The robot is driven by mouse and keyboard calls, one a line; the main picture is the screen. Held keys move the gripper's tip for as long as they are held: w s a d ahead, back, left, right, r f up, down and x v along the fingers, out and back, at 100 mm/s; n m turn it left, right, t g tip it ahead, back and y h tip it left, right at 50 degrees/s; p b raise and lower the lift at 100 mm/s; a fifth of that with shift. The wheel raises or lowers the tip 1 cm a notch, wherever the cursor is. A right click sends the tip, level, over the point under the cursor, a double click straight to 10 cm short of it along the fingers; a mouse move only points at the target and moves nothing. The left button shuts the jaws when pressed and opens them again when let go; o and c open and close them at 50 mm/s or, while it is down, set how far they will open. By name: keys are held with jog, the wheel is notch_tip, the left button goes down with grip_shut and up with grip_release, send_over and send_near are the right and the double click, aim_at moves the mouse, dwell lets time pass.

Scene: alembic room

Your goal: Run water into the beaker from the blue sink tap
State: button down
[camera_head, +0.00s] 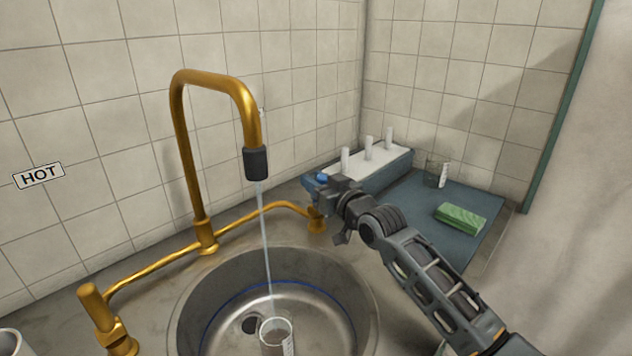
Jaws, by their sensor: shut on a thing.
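A gold tap spout (195,150) with a dark nozzle (256,163) arches over the round steel sink (215,300). A thin stream of water (264,235) runs down from the nozzle to the beaker (278,337). The clear beaker stands in the sink near the drain, cut off by the bottom of the picture. The stream meets it at its rear rim; the water level inside is unclear. My gripper (335,188) is shut on the blue-tipped tap handle (322,178) at the right end of the gold pipe. My fingers partly hide the handle.
A gold left tap (95,305) stands below a HOT sign (39,175). Right of the sink, a blue mat (425,210) holds a green sponge (461,218) and another glass (436,173). A rack with white pegs (368,165) stands behind my gripper.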

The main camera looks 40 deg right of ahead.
jog(key=shift+w+a+r+g+p, duration=0.15)
jog(key=shift+w+g+p, duration=0.4)
jog(key=shift+p, duration=0.25)
jog(key=shift+f+g+p, duration=0.25)
jog(key=shift+g+p, duration=0.05)
jog(key=shift+g, duration=0.25)
jog(key=c, duration=0.9)
grip_release()
jog(key=shift+w, duration=0.1)
